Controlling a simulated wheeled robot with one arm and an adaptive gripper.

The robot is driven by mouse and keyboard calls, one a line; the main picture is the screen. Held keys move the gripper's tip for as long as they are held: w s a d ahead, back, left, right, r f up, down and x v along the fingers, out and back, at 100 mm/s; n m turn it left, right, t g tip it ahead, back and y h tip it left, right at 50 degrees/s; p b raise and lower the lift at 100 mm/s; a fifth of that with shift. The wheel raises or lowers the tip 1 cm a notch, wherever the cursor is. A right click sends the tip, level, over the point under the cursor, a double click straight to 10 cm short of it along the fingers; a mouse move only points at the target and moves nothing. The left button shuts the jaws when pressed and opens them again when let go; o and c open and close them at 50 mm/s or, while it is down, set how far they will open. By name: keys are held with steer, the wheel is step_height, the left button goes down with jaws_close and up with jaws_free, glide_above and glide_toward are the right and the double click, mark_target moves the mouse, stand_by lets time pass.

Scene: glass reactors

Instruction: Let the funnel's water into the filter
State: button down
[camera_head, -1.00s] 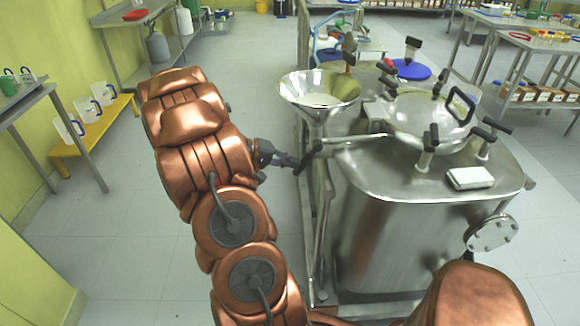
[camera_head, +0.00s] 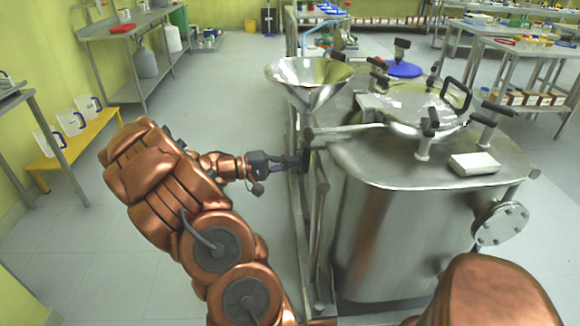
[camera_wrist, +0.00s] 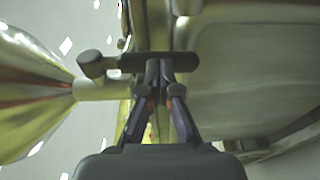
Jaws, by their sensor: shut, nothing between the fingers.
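The steel funnel (camera_head: 309,76) stands open-topped at the left edge of the big steel filter vessel (camera_head: 395,235). I cannot clearly make out water in it. Below its cone is a dark valve handle (camera_head: 306,160), which appears nearly upright in the head view. In the wrist view the funnel (camera_wrist: 30,95) is at left, and the dark handle (camera_wrist: 140,62) lies crosswise just beyond my fingertips. My gripper (camera_head: 298,162) is shut and empty, its tips at or very near the handle. I cannot tell whether they touch it.
A steel pipe (camera_head: 345,130) runs from the funnel valve to the vessel top. The round lid (camera_head: 412,105) has several black-handled clamps, and a white box (camera_head: 474,163) lies beside it. A yellow bench (camera_head: 75,150) with jugs stands at left. The floor between is clear.

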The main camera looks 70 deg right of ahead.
steer(key=shift+s, duration=0.1)
stand_by(0.3)
steer(key=v, duration=1.4)
steer(key=shift+b, duration=0.35)
steer(key=shift+r, duration=0.15)
